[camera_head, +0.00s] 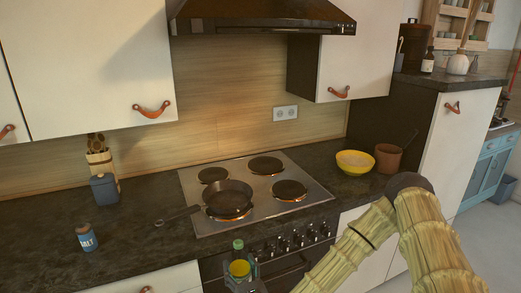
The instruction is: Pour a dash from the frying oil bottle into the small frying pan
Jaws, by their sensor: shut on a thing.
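The small frying pan (228,197) is dark and sits on the front-left burner of the cooktop. Its handle points left and toward the front, and an orange glow shows around the burner under it. My gripper (242,282) is at the bottom edge of the picture, in front of the oven and nearer to me than the pan. It is shut on the frying oil bottle (239,247), whose green top and a yellow part show above the fingers. The bottle looks about upright and apart from the pan. Its lower part is hidden by the gripper and the picture edge.
The cooktop (310,201) has several burners. A yellow bowl (355,163) and a brown pot (388,158) stand right of it. A salt shaker (87,238), a blue jar (104,189) and a utensil holder (101,162) stand left. The range hood (262,14) hangs above.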

